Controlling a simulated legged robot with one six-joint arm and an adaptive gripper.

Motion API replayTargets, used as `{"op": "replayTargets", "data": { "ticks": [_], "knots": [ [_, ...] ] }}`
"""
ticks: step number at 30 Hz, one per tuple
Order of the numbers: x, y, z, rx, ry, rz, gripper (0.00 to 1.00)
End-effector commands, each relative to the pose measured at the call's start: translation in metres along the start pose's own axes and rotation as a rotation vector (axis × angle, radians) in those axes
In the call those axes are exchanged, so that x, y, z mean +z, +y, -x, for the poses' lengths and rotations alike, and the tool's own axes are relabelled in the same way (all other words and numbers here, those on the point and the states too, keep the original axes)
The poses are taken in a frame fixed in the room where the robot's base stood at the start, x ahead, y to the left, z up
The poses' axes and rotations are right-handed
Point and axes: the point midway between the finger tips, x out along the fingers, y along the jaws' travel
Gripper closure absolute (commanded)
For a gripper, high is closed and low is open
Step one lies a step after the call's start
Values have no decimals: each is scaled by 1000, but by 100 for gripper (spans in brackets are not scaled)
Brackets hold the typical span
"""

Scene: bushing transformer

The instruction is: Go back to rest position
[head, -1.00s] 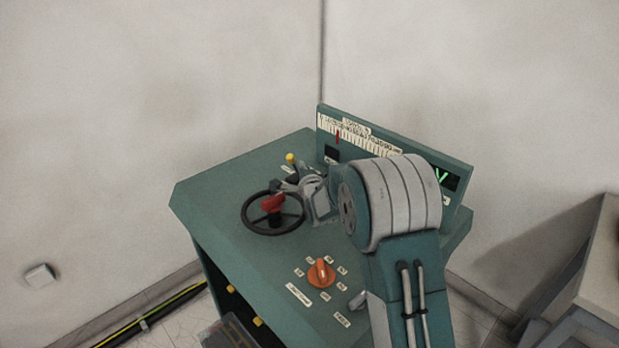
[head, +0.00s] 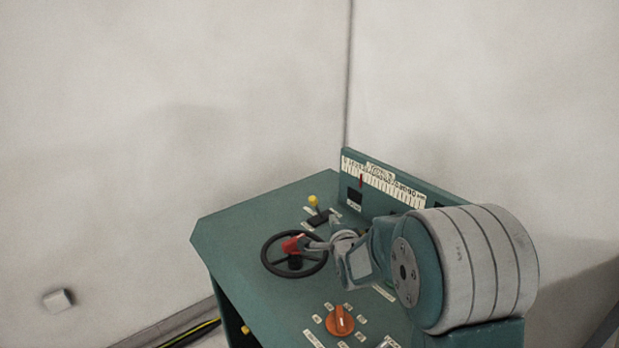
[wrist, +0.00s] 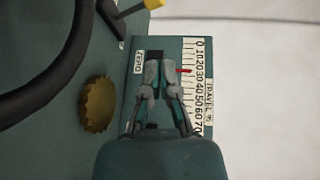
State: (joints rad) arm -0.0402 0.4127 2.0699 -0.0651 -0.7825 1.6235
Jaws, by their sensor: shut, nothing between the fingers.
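My gripper (head: 312,244) is at the end of my arm above the green console (head: 240,235). In the head view its fingers point left and overlap the right side of the black handwheel (head: 268,264), close to the red part (head: 292,244) on it; I cannot tell whether they touch. The wrist view shows the fingers (wrist: 160,70) shut and empty, in front of the upright panel with the travel scale (wrist: 202,90). The handwheel rim (wrist: 62,75) curves along the left of that view. My arm hides part of the panel.
A yellow-tipped lever (head: 314,202) stands behind the handwheel. An orange rotary knob (head: 340,320) is at the front of the console. A brownish-yellow knob (wrist: 97,103) is beside the wheel rim. Pale walls (head: 180,110) meet behind; the space above the console is clear.

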Motion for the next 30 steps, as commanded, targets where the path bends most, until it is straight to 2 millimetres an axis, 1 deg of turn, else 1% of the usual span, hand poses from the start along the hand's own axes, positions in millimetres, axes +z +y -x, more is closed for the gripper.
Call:
{"op": "replayTargets", "data": {
  "ticks": [1, 5, 6, 8, 13, 17, 22, 26, 27, 30],
  "knots": [
    [-2, -14, 11, 25, 6, 58, 100],
    [-6, -32, 45, 141, 9, 248, 100],
    [-7, -36, 56, 176, 6, 305, 100],
    [-8, -42, 75, 230, -4, 390, 100],
    [-10, -52, 132, 379, -62, 626, 100],
    [-10, -53, 181, 488, -136, 799, 100],
    [-9, -48, 250, 614, -268, 1013, 100],
    [-6, -38, 305, 697, -398, 1167, 100],
    [-5, -35, 321, 717, -441, 1212, 100],
    [-3, -25, 357, 759, -544, 1306, 100]
  ]
}}
